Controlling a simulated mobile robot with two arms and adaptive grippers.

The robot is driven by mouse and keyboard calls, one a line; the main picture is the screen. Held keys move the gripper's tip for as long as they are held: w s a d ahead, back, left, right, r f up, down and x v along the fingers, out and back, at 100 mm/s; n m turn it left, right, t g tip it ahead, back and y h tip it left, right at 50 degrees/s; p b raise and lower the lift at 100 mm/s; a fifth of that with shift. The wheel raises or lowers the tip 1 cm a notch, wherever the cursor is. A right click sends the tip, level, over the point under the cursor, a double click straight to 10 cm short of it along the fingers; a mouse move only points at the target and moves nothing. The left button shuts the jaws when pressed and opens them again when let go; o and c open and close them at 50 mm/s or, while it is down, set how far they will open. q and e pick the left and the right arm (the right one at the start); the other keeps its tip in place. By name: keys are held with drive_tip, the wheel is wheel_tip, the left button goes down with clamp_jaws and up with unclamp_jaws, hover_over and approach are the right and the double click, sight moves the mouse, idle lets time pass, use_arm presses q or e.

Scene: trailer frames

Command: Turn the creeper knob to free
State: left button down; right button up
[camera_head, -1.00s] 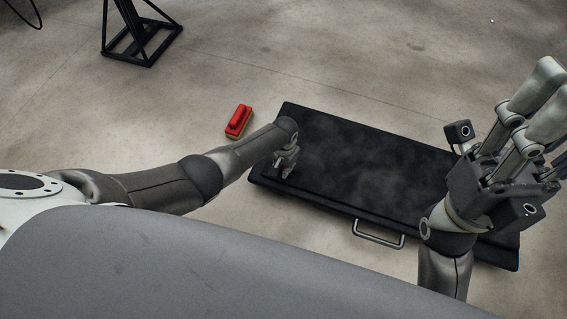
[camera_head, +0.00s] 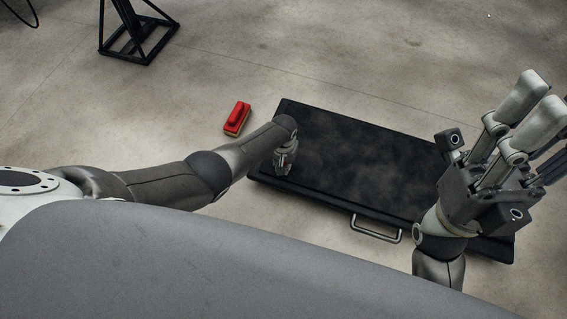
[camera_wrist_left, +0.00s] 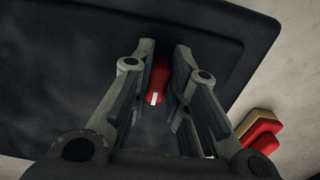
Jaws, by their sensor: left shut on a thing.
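The black creeper (camera_head: 365,160) lies flat on the floor. In the left wrist view, a red knob with a white mark (camera_wrist_left: 157,82) sits on the creeper's dark surface (camera_wrist_left: 60,75), between the fingers of my left gripper (camera_wrist_left: 164,52). The gripper is shut on the knob. In the head view, my left gripper (camera_head: 284,162) points down at the creeper's left end; the knob is hidden there. My right gripper (camera_head: 530,125) is raised above the creeper's right end. Its fingers are extended upward, open and empty.
A red and yellow block-like object (camera_head: 237,119) lies on the floor left of the creeper; it also shows in the left wrist view (camera_wrist_left: 262,135). A metal handle (camera_head: 376,229) sticks out from the creeper's near edge. A black stand (camera_head: 138,35) is at the back left. Floor beyond is clear.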

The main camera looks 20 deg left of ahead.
use_arm(q)
drive_tip(key=shift+d, duration=0.1)
drive_tip(key=c, duration=1.4)
unclamp_jaws()
drive_tip(key=shift+r, duration=0.1)
drive_tip(key=shift+r, duration=5.95)
